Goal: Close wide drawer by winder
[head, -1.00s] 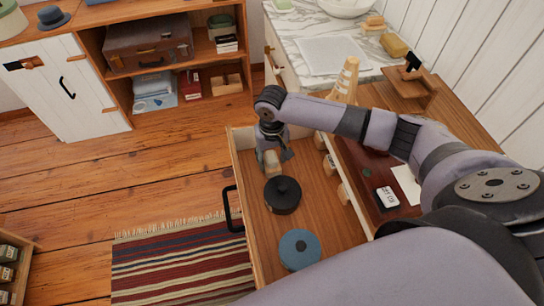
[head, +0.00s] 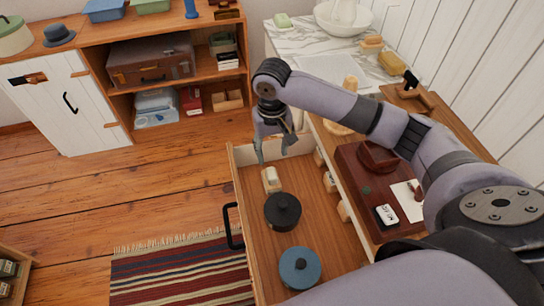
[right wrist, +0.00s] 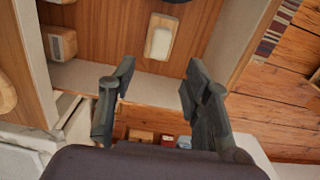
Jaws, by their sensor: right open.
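The wide drawer (head: 240,180) stands pulled out, with its black bar handle (head: 231,226) on its left front. Inside lie a black lidded round pot (head: 282,212), a blue round lidded thing (head: 299,268) and a small white-topped block (head: 271,179). My right gripper (head: 274,160) is open and empty over the drawer's far end, just beyond the block. In the right wrist view its fingers (right wrist: 155,95) are spread above the drawer's end wall (right wrist: 150,82), and the block (right wrist: 160,38) lies ahead of them. I cannot tell which thing is the winder. My left gripper is out of view.
A desk top with a red-brown tray (head: 350,163) lies right of the drawer, under my right arm. A marble counter (head: 290,42) stands behind. A striped rug (head: 180,272) and open wooden floor (head: 180,190) lie left of the drawer.

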